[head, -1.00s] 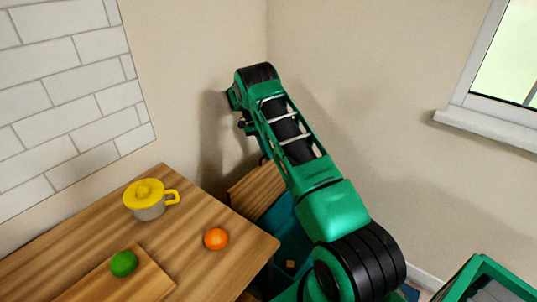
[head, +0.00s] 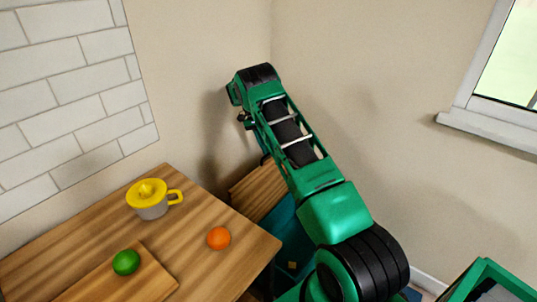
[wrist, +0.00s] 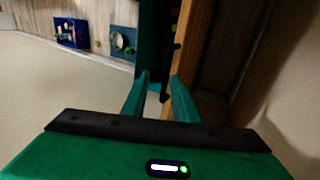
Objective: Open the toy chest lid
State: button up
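In the head view the toy chest (head: 287,238) stands in the corner behind the table, partly hidden by my arm. Its wooden lid (head: 258,188) is raised and tilted, and the teal inside shows with a small yellowish block in it. In the wrist view my gripper (wrist: 160,80) has its two green fingers apart. A wooden edge, which looks like the lid (wrist: 197,50), and a teal panel stand just beyond the fingertips. A dark bar shows near the right finger; I cannot tell whether it touches. My gripper is hidden in the head view.
A wooden table (head: 70,235) at left holds a yellow-lidded cup (head: 150,210), an orange (head: 219,238) and a green fruit (head: 126,262) on a board. A green crate (head: 490,280) is at lower right. Walls close the corner behind my arm.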

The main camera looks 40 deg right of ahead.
jog(key=v, duration=0.8)
jog(key=shift+a, duration=0.15)
jog(key=shift+w, duration=0.1)
jog(key=s+d+r+n+t, duration=0.1)
jog(key=s+r, duration=0.3)
jog(key=r, duration=0.3)
jog(key=s+d+r, duration=0.1)
jog(key=s+r, duration=0.4)
jog(key=r, duration=0.2)
jog(key=s+a+r+n+t+y, duration=0.1)
jog(key=s+r, duration=0.3)
jog(key=s, duration=0.3)
jog(key=s+a+r+n, duration=0.1)
jog(key=s+r, duration=0.3)
jog(key=s, duration=0.3)
jog(key=s+a+f+n+t, duration=0.1)
jog(key=s+a, duration=0.3)
jog(key=s, duration=0.5)
jog(key=s+a+f+n+t, duration=0.1)
jog(key=s+a, duration=0.3)
jog(key=s, duration=0.6)
jog(key=s+a+f+n+t, duration=0.1)
jog(key=s+a+f+n, duration=0.1)
jog(key=s, duration=0.8)
jog(key=a+n, duration=0.1)
jog(key=a, duration=0.1)
jog(key=shift+s+a+y, duration=0.2)
jog(key=shift+a+y, duration=0.1)
jog(key=shift+y, duration=0.1)
jog(key=shift+f, duration=0.15)
